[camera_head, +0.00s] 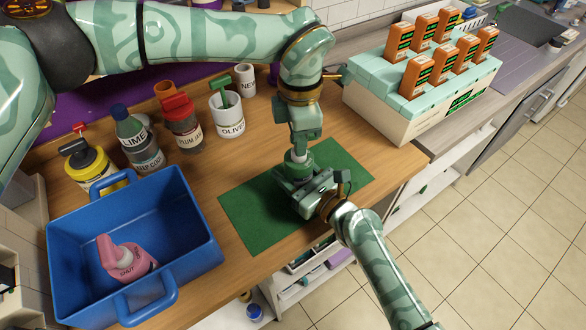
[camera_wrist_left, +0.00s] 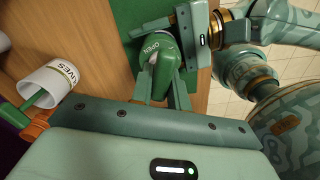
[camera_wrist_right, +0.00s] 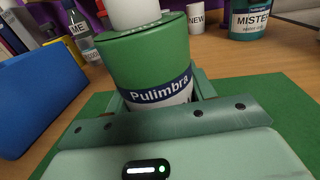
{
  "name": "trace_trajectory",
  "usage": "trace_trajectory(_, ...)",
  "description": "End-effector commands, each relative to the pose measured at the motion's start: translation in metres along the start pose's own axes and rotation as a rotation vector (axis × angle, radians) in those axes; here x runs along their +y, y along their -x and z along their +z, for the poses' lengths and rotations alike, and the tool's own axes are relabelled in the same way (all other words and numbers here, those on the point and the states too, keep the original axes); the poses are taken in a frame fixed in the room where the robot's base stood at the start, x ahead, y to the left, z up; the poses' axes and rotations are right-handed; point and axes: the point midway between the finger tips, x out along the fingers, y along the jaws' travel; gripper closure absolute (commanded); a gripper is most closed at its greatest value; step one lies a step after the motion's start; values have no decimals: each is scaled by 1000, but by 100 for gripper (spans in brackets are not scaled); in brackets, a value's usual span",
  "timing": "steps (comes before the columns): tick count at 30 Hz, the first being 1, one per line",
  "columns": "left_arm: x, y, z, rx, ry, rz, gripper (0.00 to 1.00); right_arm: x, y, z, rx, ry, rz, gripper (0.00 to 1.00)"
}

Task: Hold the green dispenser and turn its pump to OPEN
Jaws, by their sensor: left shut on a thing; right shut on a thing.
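The green dispenser (camera_wrist_right: 148,62), labelled "Pulimbra", stands upright over the green mat in the right wrist view, with a white collar (camera_wrist_right: 134,12) above its green top. My right gripper (camera_head: 302,186) is shut around its body from the side. The dispenser's green pump head (camera_wrist_left: 158,52) shows in the left wrist view with the word OPEN on it. My left gripper (camera_head: 298,146) comes down from above and is shut on the pump head. In the head view the grippers hide most of the dispenser. Whether the pump has been turned cannot be told.
A blue crate (camera_head: 62,243) at left holds a pink dispenser (camera_head: 127,261). Several bottles and a white OLIVE cup (camera_head: 228,118) stand behind. A stand with orange boxes (camera_head: 385,108) is at the back right. The green mat (camera_head: 247,213) is bare on its left side.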

Motion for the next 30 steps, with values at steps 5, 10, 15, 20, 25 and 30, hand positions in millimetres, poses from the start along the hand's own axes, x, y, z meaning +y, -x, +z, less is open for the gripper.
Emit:
trace_trajectory(5,2,0,0,-3,68,5,100,2,0,-1,1,3,5,73)
trace_trajectory(10,2,0,0,-3,88,6,100,2,0,-1,1,3,6,73)
trace_trajectory(15,2,0,0,-3,303,6,100,3,0,-1,1,3,6,73)
trace_trajectory(20,2,0,0,-4,369,6,100,3,0,-1,1,3,7,73)
trace_trajectory(25,2,-1,0,-4,382,7,100,3,0,-1,1,4,7,73)
trace_trajectory(30,2,-1,0,-5,592,7,100,3,0,-1,1,4,8,73)
